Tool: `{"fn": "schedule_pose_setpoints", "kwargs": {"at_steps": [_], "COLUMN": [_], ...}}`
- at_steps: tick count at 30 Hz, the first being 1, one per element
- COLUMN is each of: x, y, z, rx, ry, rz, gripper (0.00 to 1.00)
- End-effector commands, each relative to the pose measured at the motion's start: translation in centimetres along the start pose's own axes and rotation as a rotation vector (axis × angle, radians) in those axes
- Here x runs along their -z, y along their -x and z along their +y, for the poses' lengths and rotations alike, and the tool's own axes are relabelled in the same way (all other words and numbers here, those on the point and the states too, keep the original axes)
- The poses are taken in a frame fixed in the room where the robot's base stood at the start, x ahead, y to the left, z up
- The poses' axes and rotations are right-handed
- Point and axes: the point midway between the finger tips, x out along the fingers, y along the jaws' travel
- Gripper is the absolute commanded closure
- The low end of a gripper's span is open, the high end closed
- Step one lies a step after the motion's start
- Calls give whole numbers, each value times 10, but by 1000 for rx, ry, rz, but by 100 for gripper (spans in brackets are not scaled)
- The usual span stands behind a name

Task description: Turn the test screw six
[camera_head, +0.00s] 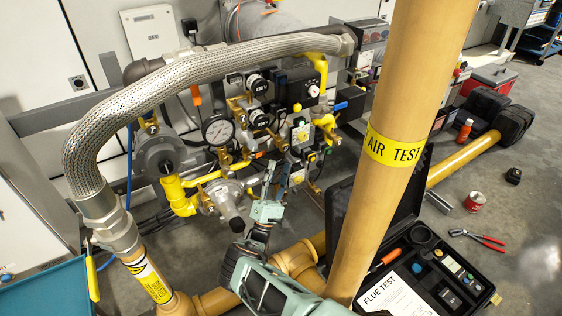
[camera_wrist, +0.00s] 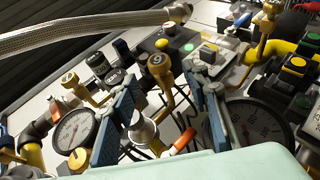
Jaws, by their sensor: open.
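My gripper (camera_head: 275,178) is open in front of the valve assembly, low and centre in the head view. In the wrist view its two blue-grey fingers (camera_wrist: 160,80) stand apart. Between them, farther in, is a brass fitting with a round cap (camera_wrist: 159,65) bearing a digit that reads as 9, or 6 upside down. This appears to be test screw six. I cannot tell how far the fingertips are from it; nothing is visibly gripped. In the head view I cannot make out the screw behind my gripper.
A pressure gauge (camera_head: 217,130) and a braided hose (camera_head: 200,72) are left of and above my gripper. A thick tan pipe (camera_head: 408,90) rises at right. An open black case (camera_head: 437,268) and red-handled pliers (camera_head: 480,238) lie on the floor. A second gauge (camera_wrist: 258,125) is beside the right finger.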

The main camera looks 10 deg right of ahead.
Motion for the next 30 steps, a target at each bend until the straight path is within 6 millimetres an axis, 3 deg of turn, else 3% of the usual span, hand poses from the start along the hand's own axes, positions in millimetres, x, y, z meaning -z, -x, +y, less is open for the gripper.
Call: {"fn": "schedule_pose_setpoints", "kwargs": {"at_steps": [8,23,26,30], "x": [0,0,-2,-11], "y": [13,14,6,-30], "z": [0,1,2,4], "rx": [0,-1,11,75], "ry": [-2,-2,3,34], "rz": [-3,-2,-16,-80], "gripper": [57,57,57,57]}}
